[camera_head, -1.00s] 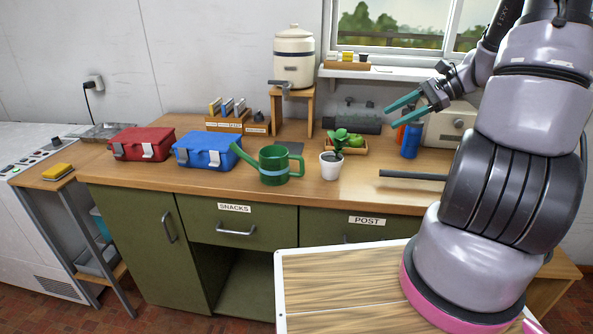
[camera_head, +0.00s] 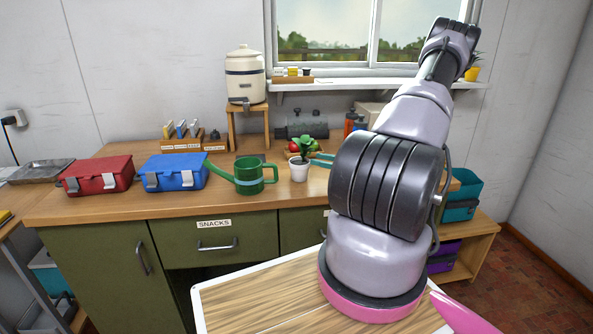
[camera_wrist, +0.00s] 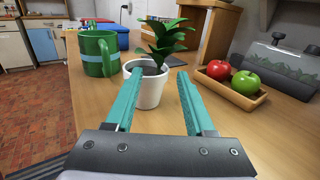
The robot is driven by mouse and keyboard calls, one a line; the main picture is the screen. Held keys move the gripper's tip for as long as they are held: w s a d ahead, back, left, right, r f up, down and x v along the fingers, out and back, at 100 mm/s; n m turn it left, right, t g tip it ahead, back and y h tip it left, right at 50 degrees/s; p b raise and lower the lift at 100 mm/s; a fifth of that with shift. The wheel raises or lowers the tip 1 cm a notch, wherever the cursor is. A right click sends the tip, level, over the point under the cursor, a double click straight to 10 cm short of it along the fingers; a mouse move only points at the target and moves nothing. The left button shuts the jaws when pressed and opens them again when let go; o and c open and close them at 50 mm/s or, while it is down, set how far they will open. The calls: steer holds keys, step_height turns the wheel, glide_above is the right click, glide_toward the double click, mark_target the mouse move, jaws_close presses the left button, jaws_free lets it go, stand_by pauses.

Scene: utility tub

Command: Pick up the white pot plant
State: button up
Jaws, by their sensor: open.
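The white pot plant (camera_head: 299,172) is a small white pot with a leafy green plant, upright on the wooden counter, just right of the green watering can (camera_head: 250,176). In the wrist view the white pot plant (camera_wrist: 150,86) stands just beyond and between the two teal fingertips. My gripper (camera_wrist: 157,76) is open, with a finger on either side of the line to the pot and nothing held. In the head view my gripper (camera_head: 321,160) shows only as teal fingers right of the pot, the rest hidden behind my arm.
A wooden tray (camera_wrist: 232,92) with a red and a green fruit lies right of the pot. The green watering can (camera_wrist: 99,55) stands close on the left. Blue (camera_head: 175,173) and red (camera_head: 97,175) boxes sit farther left. The counter before the pot is bare.

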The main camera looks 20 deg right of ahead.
mark_target(303, 159)
steer(key=x, duration=0.6)
steer(key=shift+w+a+r, duration=0.15)
steer(key=shift+w+a, duration=0.1)
jaws_close()
stand_by(1.2)
